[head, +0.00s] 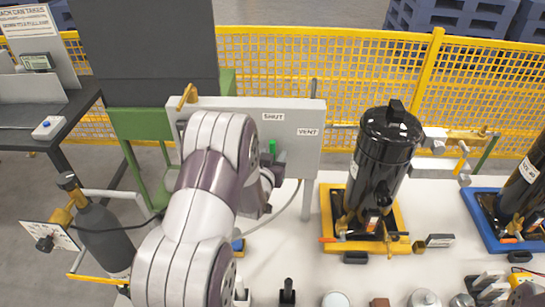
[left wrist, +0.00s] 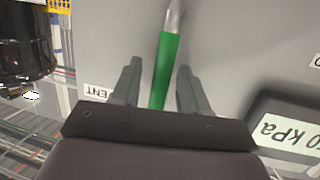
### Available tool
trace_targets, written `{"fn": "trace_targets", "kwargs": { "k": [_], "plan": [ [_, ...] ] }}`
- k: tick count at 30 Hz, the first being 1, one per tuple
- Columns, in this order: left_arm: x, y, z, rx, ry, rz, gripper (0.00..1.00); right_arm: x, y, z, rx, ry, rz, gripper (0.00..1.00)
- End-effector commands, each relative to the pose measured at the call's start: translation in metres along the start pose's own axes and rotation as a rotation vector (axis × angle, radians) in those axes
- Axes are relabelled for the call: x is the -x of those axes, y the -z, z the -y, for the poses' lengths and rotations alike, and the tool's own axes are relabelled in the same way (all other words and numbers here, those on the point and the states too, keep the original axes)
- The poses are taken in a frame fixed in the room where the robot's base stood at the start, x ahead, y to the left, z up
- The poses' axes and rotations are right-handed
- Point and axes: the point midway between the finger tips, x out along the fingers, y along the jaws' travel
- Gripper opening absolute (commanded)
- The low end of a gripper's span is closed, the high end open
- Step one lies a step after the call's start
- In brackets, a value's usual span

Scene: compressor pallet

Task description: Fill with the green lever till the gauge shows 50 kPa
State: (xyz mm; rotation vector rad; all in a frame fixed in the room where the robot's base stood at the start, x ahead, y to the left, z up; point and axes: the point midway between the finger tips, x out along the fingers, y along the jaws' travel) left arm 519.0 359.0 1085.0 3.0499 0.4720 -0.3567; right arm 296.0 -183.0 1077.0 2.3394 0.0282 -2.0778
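The green lever (head: 272,147) is on the grey panel (head: 308,165) with SHUT and VENT labels; my arm covers the panel's left part. In the left wrist view the green lever (left wrist: 166,70) stands between the two fingers of my left gripper (left wrist: 158,92). The fingers are apart, with a gap on each side of the lever. A white readout (left wrist: 290,134) shows upside down at the right, ending in "0 kPa"; leading digits, if any, are cut off. My right gripper is not in view.
A black tank (head: 383,160) stands on a yellow tray to the right, with another black tank (head: 525,190) on a blue tray beyond it. A dark bottle (head: 105,240) is at the left. Small parts line the white table's front. A yellow mesh fence (head: 370,75) runs behind.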

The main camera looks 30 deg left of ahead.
Motion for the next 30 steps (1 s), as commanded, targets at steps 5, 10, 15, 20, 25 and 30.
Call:
{"fn": "trace_targets", "kwargs": {
  "k": [5,10,15,20,25,30],
  "plan": [
    [0.002,0.0,0.0,0.0,0.0,0.0,0.44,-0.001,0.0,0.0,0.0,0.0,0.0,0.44],
    [0.023,-0.002,0.0,0.0,0.0,-0.001,0.44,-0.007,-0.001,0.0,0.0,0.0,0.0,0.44],
    [0.068,-0.002,0.0,0.0,0.002,-0.002,0.44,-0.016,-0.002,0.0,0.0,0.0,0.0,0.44],
    [0.105,-0.001,0.0,0.0,0.001,-0.002,0.44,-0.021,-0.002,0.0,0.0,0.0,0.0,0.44],
    [0.125,-0.001,0.0,0.0,0.001,-0.001,0.44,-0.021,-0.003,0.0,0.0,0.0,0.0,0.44],
    [0.128,0.0,0.0,0.0,0.0,-0.001,0.44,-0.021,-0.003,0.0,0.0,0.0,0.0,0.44]
  ]
}}
